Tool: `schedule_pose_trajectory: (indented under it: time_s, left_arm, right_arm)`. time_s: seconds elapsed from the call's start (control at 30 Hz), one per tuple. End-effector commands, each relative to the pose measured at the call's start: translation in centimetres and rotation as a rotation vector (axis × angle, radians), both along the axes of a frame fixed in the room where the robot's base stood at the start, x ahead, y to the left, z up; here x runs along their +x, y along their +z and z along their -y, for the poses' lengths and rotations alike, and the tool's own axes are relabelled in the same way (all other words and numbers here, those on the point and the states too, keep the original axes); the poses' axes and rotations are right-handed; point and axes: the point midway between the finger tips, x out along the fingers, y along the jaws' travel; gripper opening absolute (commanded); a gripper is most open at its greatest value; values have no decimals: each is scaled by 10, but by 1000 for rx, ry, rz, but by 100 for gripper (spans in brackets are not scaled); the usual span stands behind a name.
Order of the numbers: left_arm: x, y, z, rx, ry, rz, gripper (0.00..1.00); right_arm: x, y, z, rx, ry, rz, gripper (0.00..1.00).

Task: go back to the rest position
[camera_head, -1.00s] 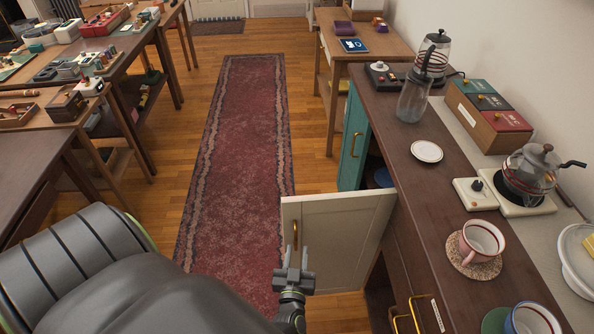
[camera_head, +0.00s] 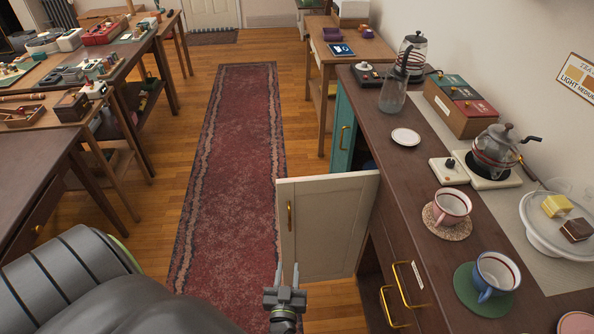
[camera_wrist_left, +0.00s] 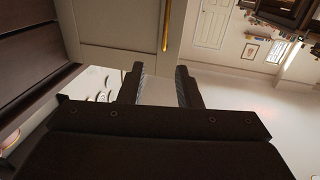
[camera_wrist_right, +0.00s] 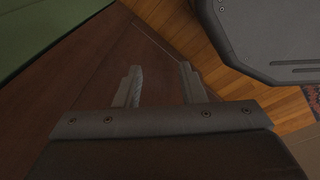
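My left gripper (camera_head: 287,272) is low in the head view, in front of the open white cabinet door (camera_head: 330,222). Its fingers are apart with nothing between them. The door's brass handle (camera_head: 290,216) is just above the fingertips in the picture, and a gap shows between them. In the left wrist view my left gripper (camera_wrist_left: 160,75) is open and empty, with a brass handle (camera_wrist_left: 168,25) beyond it. My right gripper (camera_wrist_right: 158,75) shows only in its wrist view, open and empty over a brown surface.
The wooden counter (camera_head: 400,165) runs along the right, with a pink cup (camera_head: 450,207), a blue cup (camera_head: 494,275) and a cake stand (camera_head: 540,228). The teal door (camera_head: 343,130) stands open too. The red rug (camera_head: 235,150) lies clear between counter and left tables.

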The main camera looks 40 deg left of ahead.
Motion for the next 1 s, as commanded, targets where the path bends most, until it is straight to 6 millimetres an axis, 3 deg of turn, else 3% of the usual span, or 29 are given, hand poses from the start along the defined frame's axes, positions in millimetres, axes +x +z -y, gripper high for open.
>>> schedule_pose_trajectory:
  time_s: [0.27, 0.37, 0.47, 0.57, 0.7, 0.83, 0.9, 1.0]
  left_arm:
    - [-1, -4, 1, -2, -10, -11, 31]
    - [-6, -24, 5, -18, -70, -77, 31]
    - [-23, -67, 14, -60, -181, -222, 31]
    - [-61, -126, 22, -127, -301, -442, 31]
    - [-140, -199, 22, -227, -395, -784, 31]
    - [-221, -242, 11, -300, -407, -1071, 31]
    - [-258, -254, 3, -327, -395, -1196, 31]
    - [-298, -264, -7, -351, -371, -1327, 31]
  right_arm:
    - [3, 0, -4, 5, -1, 4, 36]
    - [1, 0, -1, 2, -1, 3, 36]
    - [1, 0, 1, -2, 1, 2, 36]
    - [0, 0, 3, -3, 1, 1, 36]
    - [-1, 1, 4, -5, 1, 0, 36]
    - [-2, 1, 4, -5, 1, -1, 36]
    - [-2, 0, 4, -5, 1, -1, 36]
    - [-2, 0, 4, -5, 1, -1, 36]
